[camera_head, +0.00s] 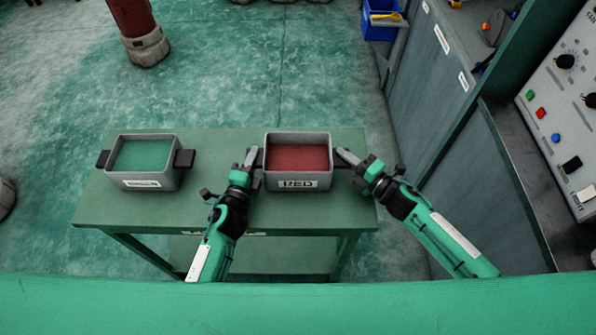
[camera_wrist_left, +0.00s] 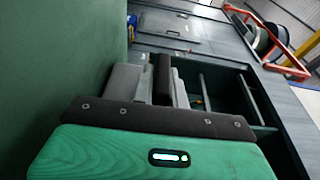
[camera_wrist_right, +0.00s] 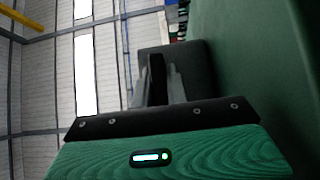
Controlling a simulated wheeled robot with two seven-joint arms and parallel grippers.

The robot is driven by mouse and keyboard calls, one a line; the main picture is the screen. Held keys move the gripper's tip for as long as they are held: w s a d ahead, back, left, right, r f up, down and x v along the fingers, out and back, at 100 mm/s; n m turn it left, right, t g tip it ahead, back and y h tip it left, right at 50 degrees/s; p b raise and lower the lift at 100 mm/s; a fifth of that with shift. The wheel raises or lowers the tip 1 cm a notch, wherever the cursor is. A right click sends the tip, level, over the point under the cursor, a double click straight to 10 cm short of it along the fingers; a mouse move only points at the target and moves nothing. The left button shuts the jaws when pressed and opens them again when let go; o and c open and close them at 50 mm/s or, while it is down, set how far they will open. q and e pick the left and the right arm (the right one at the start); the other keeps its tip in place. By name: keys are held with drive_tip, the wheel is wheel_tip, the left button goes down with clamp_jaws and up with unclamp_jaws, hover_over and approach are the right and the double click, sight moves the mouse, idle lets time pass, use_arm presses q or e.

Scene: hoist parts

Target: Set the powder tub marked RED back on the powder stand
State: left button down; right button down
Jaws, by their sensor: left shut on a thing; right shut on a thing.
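The powder tub marked RED (camera_head: 297,165) is a grey box with dark red powder, its label facing me. It is at the right part of the green stand (camera_head: 200,210) in the head view; I cannot tell whether it rests on the top or is just above it. My left gripper (camera_head: 252,158) is shut on its left handle, and the dark handle shows between the fingers in the left wrist view (camera_wrist_left: 163,80). My right gripper (camera_head: 345,157) is shut on its right handle, which shows between the fingers in the right wrist view (camera_wrist_right: 156,80). The tub looks level.
A second grey tub (camera_head: 143,163) with green powder stands on the left of the stand. The stand top between the tubs is partly covered by my left arm. A control panel (camera_head: 565,100) and dark cabinet (camera_head: 440,90) are at the right. A blue bin (camera_head: 380,22) stands behind.

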use_arm(q)
drive_tip(key=c, duration=1.3)
unclamp_jaws()
drive_tip(key=shift+f, duration=0.1)
drive_tip(key=shift+f, duration=0.1)
use_arm(e)
drive_tip(key=c, duration=1.3)
unclamp_jaws()
use_arm(q)
drive_tip(key=shift+o, duration=0.3)
use_arm(e)
drive_tip(key=shift+f, duration=0.2)
use_arm(q)
drive_tip(key=shift+o, duration=1.1)
use_arm(e)
drive_tip(key=shift+o, duration=1.4)
drive_tip(key=shift+r, duration=0.1)
